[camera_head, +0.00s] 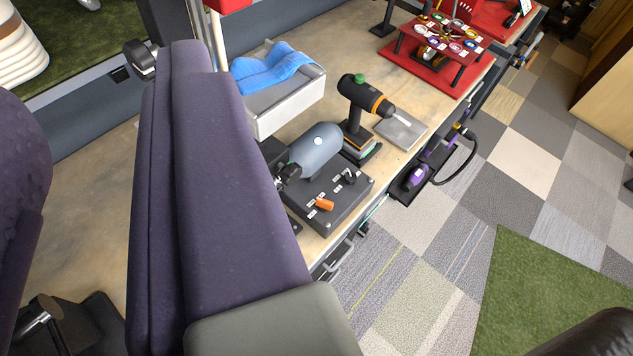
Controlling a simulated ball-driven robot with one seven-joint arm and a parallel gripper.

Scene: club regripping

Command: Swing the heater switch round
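A heater with a grey cylinder (316,150) sits on a dark control box (338,207) on the bench. On the box top is an orange switch handle (325,204) with small white labels around it. It points roughly left to right in the picture. A black knob (349,177) with its own labels sits behind it. Which of the two is the heater switch is not readable from the labels. My gripper is not recognisable in this view, so its opening and any contact are hidden. Nothing visible touches the orange handle.
A large purple padded form (225,190) fills the left foreground, close to the box's left side. A black drill-like tool (362,105), a grey plate (401,131) and a white bin (287,103) with blue cloth (270,68) stand behind. The bench's front edge is near the box.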

